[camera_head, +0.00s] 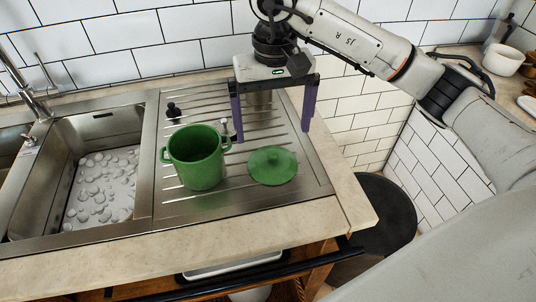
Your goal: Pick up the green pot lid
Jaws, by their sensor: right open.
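The green pot lid (273,166) lies on the ribbed steel drainboard (230,208), knob side up. The green pot (196,158) stands upright and uncovered just to its left. My right gripper (273,134) points down behind and above the lid, its two purple fingers wide apart. Nothing is between the fingers, and they look clear of the lid. My left gripper is not in view.
A steel sink (105,180) with a tap (35,98) is on the left. The worktop (352,200) ends right of the drainboard. A tiled wall rises behind.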

